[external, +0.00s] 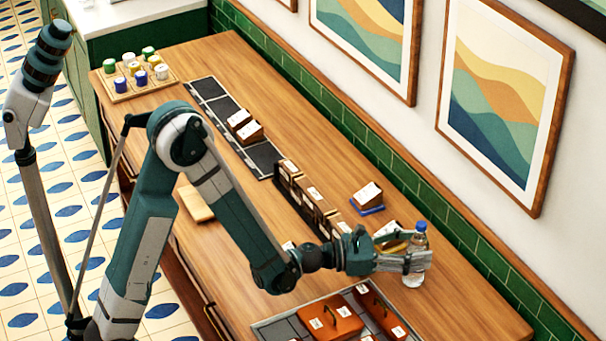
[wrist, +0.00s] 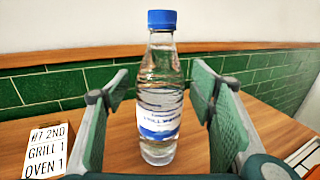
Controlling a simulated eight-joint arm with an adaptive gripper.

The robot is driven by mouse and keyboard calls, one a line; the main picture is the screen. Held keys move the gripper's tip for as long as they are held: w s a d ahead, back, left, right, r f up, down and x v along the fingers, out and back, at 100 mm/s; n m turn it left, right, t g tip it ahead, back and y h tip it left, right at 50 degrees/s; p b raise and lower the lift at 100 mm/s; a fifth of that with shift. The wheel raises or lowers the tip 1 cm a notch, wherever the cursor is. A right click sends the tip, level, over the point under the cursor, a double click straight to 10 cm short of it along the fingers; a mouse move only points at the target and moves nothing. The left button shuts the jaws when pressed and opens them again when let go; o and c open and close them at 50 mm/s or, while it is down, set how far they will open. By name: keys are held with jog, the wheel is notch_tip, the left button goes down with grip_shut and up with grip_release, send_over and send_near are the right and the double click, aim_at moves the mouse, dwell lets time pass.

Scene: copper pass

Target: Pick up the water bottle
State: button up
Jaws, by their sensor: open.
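The water bottle (external: 420,238) stands upright on the wooden counter near the wall, clear with a blue cap. In the wrist view the bottle (wrist: 160,95) is centred, with a blue and white label facing me. My gripper (external: 415,262) is at the bottle in the external view. In the wrist view my gripper (wrist: 158,110) is open, with one green-padded finger on each side of the bottle and visible gaps between the fingers and it. The bottle's lower part is partly hidden by the fingers in the external view.
Orange boxes (external: 336,318) sit on a dark tray in front. A green tiled wall (external: 440,203) runs behind. The counter's far right end (external: 475,315) is clear.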

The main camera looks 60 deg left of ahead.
aim_at(421, 223)
jog(key=c, duration=1.3)
jog(key=shift+r, duration=0.1)
jog(key=shift+r+p, duration=1.45)
jog(key=shift+r, duration=3.5)
